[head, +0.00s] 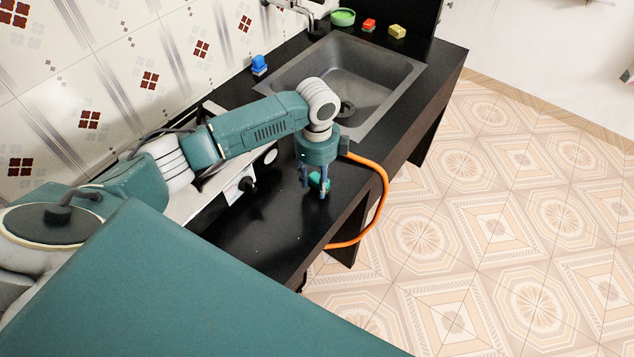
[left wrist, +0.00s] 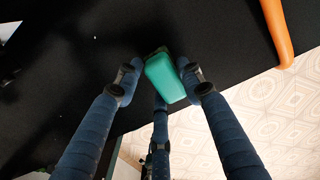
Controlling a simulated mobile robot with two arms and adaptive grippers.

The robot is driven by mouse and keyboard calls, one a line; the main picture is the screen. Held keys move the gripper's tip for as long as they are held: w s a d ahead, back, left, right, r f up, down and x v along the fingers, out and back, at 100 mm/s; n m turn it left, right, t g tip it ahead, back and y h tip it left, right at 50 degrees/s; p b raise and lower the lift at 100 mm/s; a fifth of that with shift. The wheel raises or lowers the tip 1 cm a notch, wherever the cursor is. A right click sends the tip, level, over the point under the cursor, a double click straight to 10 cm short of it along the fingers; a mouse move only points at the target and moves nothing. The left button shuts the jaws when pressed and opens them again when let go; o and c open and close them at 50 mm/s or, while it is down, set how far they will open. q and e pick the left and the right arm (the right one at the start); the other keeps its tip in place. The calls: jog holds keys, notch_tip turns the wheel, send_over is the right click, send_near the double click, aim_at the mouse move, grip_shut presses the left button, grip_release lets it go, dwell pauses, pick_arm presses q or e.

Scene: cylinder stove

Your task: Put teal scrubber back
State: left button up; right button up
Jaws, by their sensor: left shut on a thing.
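The teal scrubber (head: 316,179) is small and block-shaped, held between the fingers of my left gripper (head: 313,188) above or at the black counter in front of the sink. In the left wrist view the teal scrubber (left wrist: 164,78) sits between the fingertips of my left gripper (left wrist: 160,80), with a darker layer at its far edge. I cannot tell whether it touches the counter. My right gripper is not in view.
The sink (head: 345,75) is set in the black counter (head: 270,225). A blue scrubber (head: 259,64) stands left of it. A green round dish (head: 342,17), a red scrubber (head: 369,25) and a yellow sponge (head: 397,31) stand behind it. An orange hose (head: 384,190) loops beside my gripper.

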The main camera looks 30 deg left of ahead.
aim_at(317, 179)
pick_arm(q)
jog(key=shift+f, duration=0.9)
jog(key=shift+f, duration=0.1)
jog(key=o, duration=1)
notch_tip(317, 179, up, 11)
jog(key=shift+w+f+b, duration=0.1)
jog(key=shift+b, duration=0.6)
jog(key=shift+r, duration=0.8)
